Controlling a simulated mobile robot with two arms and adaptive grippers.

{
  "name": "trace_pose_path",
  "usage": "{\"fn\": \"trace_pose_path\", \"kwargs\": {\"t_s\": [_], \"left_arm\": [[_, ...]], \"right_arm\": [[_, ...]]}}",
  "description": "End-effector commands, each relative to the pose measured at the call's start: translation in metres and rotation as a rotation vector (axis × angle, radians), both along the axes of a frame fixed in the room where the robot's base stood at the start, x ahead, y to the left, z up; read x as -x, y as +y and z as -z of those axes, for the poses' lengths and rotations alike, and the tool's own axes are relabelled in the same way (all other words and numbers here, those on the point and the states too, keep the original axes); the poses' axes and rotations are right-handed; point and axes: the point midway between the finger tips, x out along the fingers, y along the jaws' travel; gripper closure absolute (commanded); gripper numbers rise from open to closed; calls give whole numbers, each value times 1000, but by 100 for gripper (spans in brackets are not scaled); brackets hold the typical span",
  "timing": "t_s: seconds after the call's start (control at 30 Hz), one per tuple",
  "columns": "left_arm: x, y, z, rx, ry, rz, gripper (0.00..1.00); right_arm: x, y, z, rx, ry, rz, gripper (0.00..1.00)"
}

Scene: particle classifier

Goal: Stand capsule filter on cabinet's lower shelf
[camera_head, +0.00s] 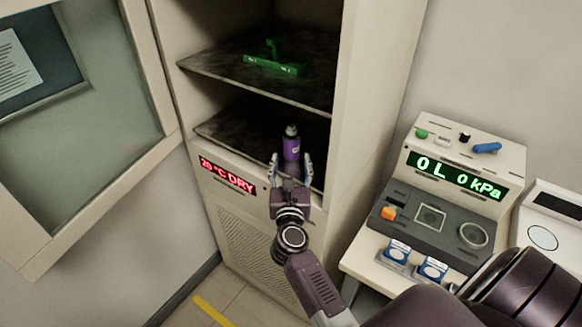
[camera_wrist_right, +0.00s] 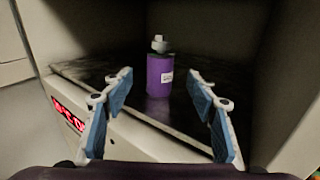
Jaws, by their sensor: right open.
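The capsule filter is a purple cylinder (camera_head: 291,148) with a pale fitting on top. It stands upright on the cabinet's lower shelf (camera_head: 235,126), near the front edge. In the right wrist view the filter (camera_wrist_right: 159,76) shows a small white label and stands upright on the dark shelf (camera_wrist_right: 200,75). My right gripper (camera_head: 291,165) is open at the shelf's front edge. Its blue-padded fingers (camera_wrist_right: 160,110) are on either side in front of the filter, with clear gaps to it. My left gripper is not in view.
A green object (camera_head: 275,64) sits on the upper shelf (camera_head: 215,68). The open cabinet door (camera_head: 150,165) is at left. A device with a green display (camera_head: 455,175) stands on the bench at right, with two blue-and-white packs (camera_head: 397,252) before it.

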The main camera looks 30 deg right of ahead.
Motion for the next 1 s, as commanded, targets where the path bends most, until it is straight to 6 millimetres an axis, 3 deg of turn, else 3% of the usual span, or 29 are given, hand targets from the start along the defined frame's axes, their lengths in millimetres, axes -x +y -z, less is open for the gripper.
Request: {"fn": "trace_pose_path", "kwargs": {"t_s": [0.17, 0.47, 0.63, 0.8, 0.87, 0.93, 0.97, 1.0], "left_arm": [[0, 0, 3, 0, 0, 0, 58], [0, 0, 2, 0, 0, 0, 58], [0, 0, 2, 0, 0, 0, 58], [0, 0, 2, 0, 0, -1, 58], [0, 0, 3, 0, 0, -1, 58], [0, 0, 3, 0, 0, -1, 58], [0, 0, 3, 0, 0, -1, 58], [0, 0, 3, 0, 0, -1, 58]], "right_arm": [[10, 6, 0, -1, 1, 1, 47], [10, 9, -4, 35, 7, -7, 47], [10, 32, -33, 375, 77, -77, 47], [11, 92, -59, 999, 212, -176, 47], [11, 116, -51, 1228, 277, -213, 47], [12, 144, -18, 1494, 371, -279, 47], [14, 156, 8, 1611, 423, -324, 47], [17, 168, 51, 1747, 493, -398, 47]]}}
